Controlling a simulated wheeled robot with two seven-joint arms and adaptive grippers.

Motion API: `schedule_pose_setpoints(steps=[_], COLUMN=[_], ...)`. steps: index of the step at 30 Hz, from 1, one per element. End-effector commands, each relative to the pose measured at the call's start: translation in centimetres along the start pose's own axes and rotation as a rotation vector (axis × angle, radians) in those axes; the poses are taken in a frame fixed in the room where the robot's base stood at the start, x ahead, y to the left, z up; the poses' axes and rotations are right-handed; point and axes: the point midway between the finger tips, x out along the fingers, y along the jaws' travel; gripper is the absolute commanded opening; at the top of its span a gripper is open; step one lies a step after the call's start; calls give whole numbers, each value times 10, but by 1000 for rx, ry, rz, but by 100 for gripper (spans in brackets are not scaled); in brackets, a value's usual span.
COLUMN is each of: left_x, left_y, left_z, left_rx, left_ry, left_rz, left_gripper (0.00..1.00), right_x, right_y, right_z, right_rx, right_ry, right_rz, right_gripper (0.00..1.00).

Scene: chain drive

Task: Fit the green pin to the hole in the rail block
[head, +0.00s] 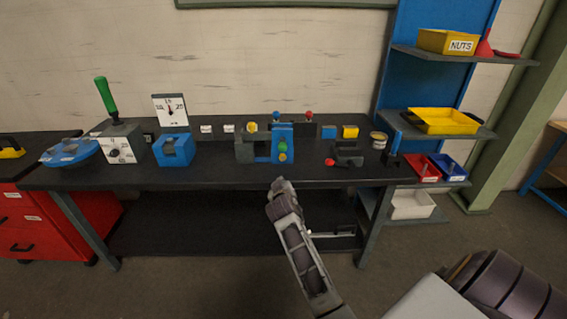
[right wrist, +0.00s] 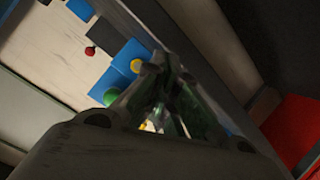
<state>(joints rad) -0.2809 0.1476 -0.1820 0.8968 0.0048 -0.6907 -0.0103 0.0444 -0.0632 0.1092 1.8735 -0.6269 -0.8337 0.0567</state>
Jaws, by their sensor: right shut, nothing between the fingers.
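A blue upright block (head: 282,131) with a grey block (head: 245,150) at its left stands mid-bench; I take these for the rail block, but the hole is not clear. A small green round piece (head: 283,146), perhaps the green pin's head, shows on the blue block's front, above a yellow one. In the right wrist view a green round piece (right wrist: 111,97) and a yellow one (right wrist: 136,66) show at blue parts, partly behind the fingers. My right gripper (head: 277,184) is shut and empty, in front of the bench edge, apart from the block. My left gripper is not in view.
A dark clamp-like fixture (head: 347,155) with a red knob stands right of the block. A blue block (head: 174,149) and a grey box (head: 121,145) with a green handle stand left. Bare bench top (head: 217,177) lies along the front. Shelves with bins rise at right.

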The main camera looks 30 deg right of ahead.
Motion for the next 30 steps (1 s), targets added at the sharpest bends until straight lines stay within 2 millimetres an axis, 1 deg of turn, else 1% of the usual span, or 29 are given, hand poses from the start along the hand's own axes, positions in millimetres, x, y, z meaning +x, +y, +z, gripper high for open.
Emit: schedule_pose_setpoints(steps=[1, 6, 12, 16, 21, 30], left_x=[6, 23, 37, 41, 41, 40], left_y=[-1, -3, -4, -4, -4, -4], left_z=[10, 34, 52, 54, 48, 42], left_rx=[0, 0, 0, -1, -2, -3], left_ry=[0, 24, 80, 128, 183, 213], left_rz=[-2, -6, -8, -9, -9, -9], left_gripper=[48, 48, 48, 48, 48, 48], right_x=[1, 1, -1, -4, -8, -9], right_y=[7, 26, 42, 46, 47, 46], right_z=[-6, -24, -45, -58, -69, -74], right_rx=[-7, -43, -88, -109, -120, -117], right_ry=[19, 100, 198, 257, 311, 335], right_rz=[21, 91, 152, 174, 183, 181], right_gripper=[0, 0, 0, 0, 0, 0])
